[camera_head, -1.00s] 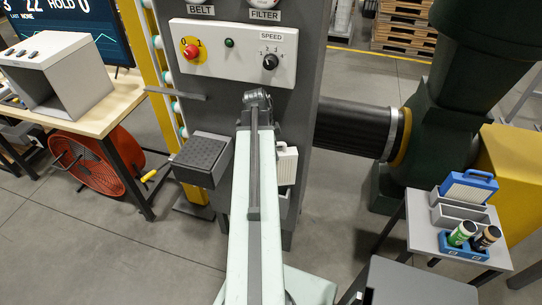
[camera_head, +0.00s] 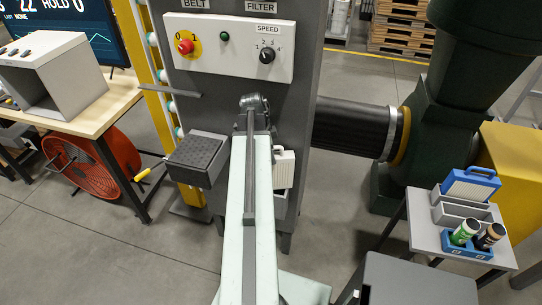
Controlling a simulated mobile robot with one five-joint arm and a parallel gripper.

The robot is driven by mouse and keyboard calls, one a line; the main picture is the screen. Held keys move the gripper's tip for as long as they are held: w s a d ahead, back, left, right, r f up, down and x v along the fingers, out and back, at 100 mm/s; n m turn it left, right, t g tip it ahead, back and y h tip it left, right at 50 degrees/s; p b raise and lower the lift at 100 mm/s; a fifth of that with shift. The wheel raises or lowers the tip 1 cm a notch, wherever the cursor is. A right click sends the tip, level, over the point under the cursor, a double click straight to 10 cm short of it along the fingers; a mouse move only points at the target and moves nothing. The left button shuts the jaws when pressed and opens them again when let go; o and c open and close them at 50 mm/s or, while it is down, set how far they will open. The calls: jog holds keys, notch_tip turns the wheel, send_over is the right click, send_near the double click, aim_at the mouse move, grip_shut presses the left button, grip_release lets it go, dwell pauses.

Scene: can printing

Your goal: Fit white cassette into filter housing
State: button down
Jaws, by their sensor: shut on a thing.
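A white cassette (camera_head: 284,168) with a ribbed face and a handle on top shows just right of my arm, upright in front of the grey machine front. My arm covers its left part. A grey housing (camera_head: 281,205) shows partly below the cassette, under the FILTER label (camera_head: 261,7). I cannot tell whether the cassette is inside it or in front of it. My gripper is hidden behind my own arm, so its fingers and hold do not show.
A dark box (camera_head: 197,158) juts out left of my arm. A black duct (camera_head: 352,128) runs right from the machine. A side table (camera_head: 425,236) at right bears a blue-framed cassette (camera_head: 468,186), a grey tray and two cans. A red fan (camera_head: 85,167) stands at left.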

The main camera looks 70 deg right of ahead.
jog(key=shift+f, duration=0.25)
jog(key=c, duration=0.8)
grip_release()
jog(key=shift+c, duration=0.2)
jog(key=shift+r, duration=0.1)
jog(key=p+v, duration=1.2)
jog(key=shift+d+r, duration=0.1)
jog(key=shift+r, duration=0.2)
jog(key=shift+f, duration=0.15)
